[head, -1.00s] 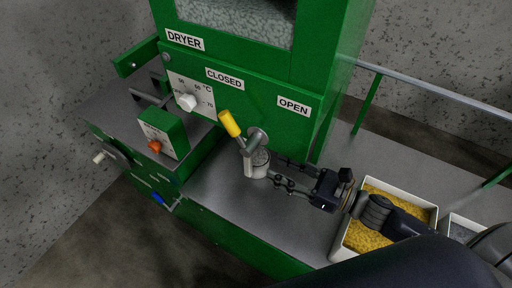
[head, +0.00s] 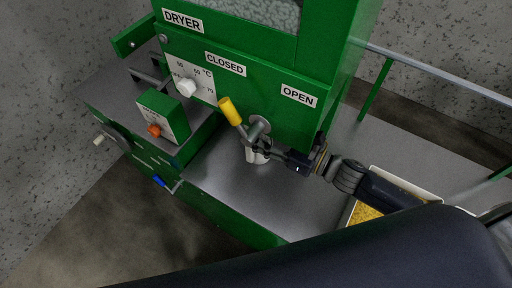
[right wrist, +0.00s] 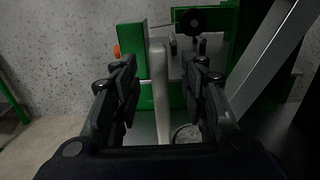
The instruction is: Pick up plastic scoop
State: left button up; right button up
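The plastic scoop (head: 255,157) is a small pale cup standing on the grey table below the dryer's outlet; the gripper partly hides it in the head view. In the right wrist view its pale upright handle (right wrist: 161,90) stands between my fingers, and its round bowl with grey granules (right wrist: 187,135) shows beside the right finger. My right gripper (head: 274,153) reaches in from the right, close to the scoop. In the right wrist view the gripper (right wrist: 163,90) is open, with visible gaps between both fingers and the handle. My left gripper is not in view.
The green dryer (head: 265,100) stands behind, with a yellow-handled lever (head: 230,111) and metal outlet (head: 260,127) just above the scoop. A green control box (head: 164,117) is at left. A white-rimmed bin of yellow granules (head: 365,213) is at right. The table front is clear.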

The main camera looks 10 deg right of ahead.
jog(key=x, duration=0.4)
jog(key=shift+f, duration=0.1)
grip_shut()
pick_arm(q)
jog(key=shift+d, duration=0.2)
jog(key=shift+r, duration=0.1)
